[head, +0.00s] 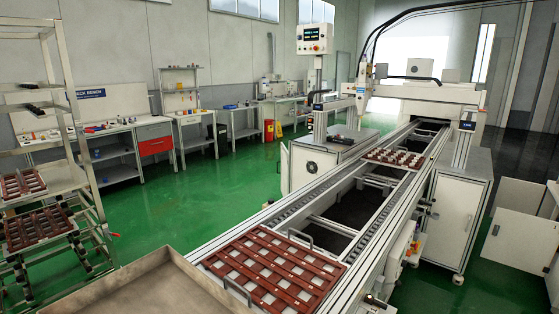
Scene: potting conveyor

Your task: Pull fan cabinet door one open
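The fan cabinet (330,162) is the white cabinet left of the conveyor, with a round dark fan vent (312,167) on the side facing me. A narrow white panel (284,160) stands at its left edge and looks like a door seen nearly edge-on. I cannot tell how far it is open, and no handle on it can be made out. The cabinet's far side is hidden. My gripper does not show in the head view.
The conveyor (342,205) runs away from me, carrying a brown tray of pale blocks (275,268). A metal bin (140,290) is at the lower left, beside a shelf rack (45,185). Open white doors (515,240) stand at the right. Green floor (225,195) is clear left of the fan cabinet.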

